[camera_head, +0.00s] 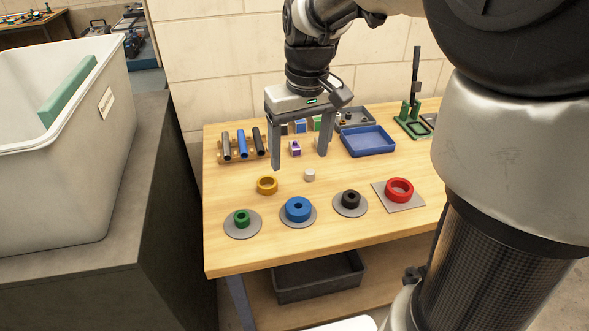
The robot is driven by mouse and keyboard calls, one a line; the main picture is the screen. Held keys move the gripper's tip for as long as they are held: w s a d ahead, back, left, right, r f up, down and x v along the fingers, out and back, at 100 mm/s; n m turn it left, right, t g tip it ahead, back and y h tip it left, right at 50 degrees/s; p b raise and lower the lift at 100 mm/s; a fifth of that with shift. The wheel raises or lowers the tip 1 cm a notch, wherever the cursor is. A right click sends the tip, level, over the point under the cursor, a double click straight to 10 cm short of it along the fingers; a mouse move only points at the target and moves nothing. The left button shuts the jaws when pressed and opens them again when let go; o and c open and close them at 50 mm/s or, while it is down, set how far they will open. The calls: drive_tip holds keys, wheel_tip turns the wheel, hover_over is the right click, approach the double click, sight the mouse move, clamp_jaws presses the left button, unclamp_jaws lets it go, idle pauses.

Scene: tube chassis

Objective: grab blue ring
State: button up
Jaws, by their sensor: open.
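The blue ring (297,209) lies flat on a round grey disc (298,225) near the front of the wooden table. It is thick, with a small dark hole in its middle. My gripper (299,160) is open and empty, its two long grey fingers pointing down. In the picture it hangs above and behind the blue ring, apart from it. A small purple block (295,149) shows between the fingers, behind them as far as I can tell.
A green ring (242,218), a black ring (350,199) and a red ring (399,189) stand on grey plates. An orange ring (267,185) and white cylinder (310,175) are behind the blue ring. A blue tray (368,141) and green stand (411,121) are farther back.

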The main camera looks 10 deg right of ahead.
drive_tip(key=b, duration=0.3)
hover_over(299, 201)
drive_tip(key=s+a, duration=0.1)
drive_tip(key=s, duration=0.1)
drive_tip(key=f, duration=1.1)
drive_tip(key=shift+s+a+f, duration=0.1)
drive_tip(key=shift+s+f, duration=0.1)
drive_tip(key=shift+f, duration=0.15)
drive_tip(key=shift+w+d+f+b, duration=0.1)
drive_tip(key=shift+w+f+b, duration=0.05)
drive_tip(key=shift+f, duration=0.75)
drive_tip(key=shift+w+d+f+b, duration=0.1)
drive_tip(key=shift+d+f+b, duration=0.1)
drive_tip(key=shift+f, duration=0.7)
drive_tip(key=shift+w+d+f+b, duration=0.1)
drive_tip(key=shift+w+f+b, duration=0.05)
drive_tip(key=shift+f, duration=0.75)
drive_tip(key=shift+r, duration=0.1)
drive_tip(key=c, duration=1.3)
